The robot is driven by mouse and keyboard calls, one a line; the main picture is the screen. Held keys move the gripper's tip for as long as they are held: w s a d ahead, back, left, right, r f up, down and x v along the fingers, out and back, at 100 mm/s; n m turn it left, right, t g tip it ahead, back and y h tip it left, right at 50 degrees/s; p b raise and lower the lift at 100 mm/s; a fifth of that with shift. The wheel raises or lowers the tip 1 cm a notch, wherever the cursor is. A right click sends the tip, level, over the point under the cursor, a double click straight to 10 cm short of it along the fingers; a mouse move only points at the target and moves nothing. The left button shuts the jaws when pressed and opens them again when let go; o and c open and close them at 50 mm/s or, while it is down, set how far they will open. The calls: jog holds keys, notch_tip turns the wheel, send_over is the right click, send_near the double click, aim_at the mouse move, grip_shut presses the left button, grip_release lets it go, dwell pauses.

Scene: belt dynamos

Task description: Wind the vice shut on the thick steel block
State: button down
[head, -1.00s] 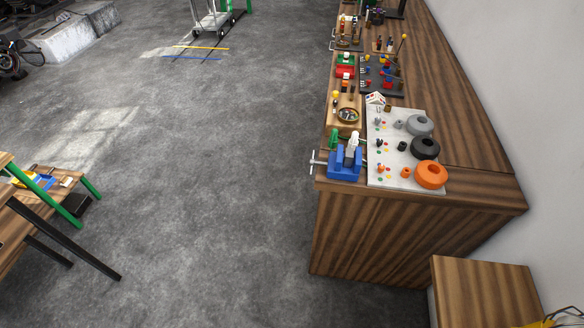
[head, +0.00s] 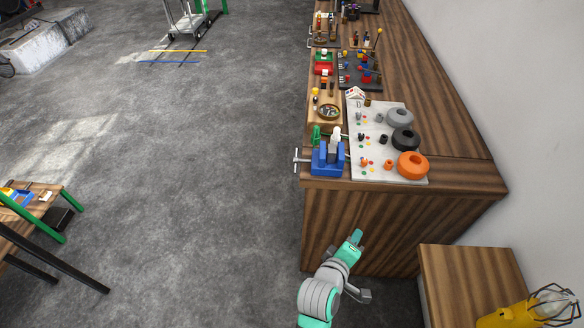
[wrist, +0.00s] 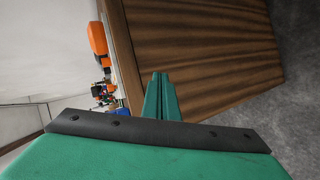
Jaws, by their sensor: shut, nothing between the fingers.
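The blue vice (head: 328,160) stands at the near left corner of the wooden bench in the head view. Its bar handle (head: 296,160) sticks out to the left, past the bench edge. A grey block (head: 333,151) shows at the vice's jaws; whether the jaws touch it is too small to tell. My gripper (head: 356,237) is green, shut and empty, in front of the bench end and apart from the vice. In the wrist view its fingers (wrist: 160,95) are together before the bench's wooden side. A bit of blue (wrist: 122,112) there may be the vice.
A pale board (head: 390,173) with orange, black and grey round parts lies right of the vice. A lower wooden cabinet (head: 460,270) stands front right. Open floor (head: 200,200) lies left of the bench. A green-legged table (head: 40,215) is far left.

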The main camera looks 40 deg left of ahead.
jog(key=w+a+r+n, duration=0.2)
jog(key=w+a+r, duration=0.25)
jog(key=a, duration=0.35)
jog(key=s+a+r+n+g+y, duration=0.1)
jog(key=s+a+r+n+g, duration=0.2)
jog(key=a+r, duration=0.4)
jog(key=s+a+r+n+g, duration=0.2)
jog(key=s+a+r, duration=0.25)
jog(key=a, duration=0.55)
send_near(295, 169)
jog(key=x, duration=0.6)
jog(key=shift+w+a+f, duration=0.1)
jog(key=shift+w+f, duration=0.1)
jog(key=shift+s+f, duration=0.1)
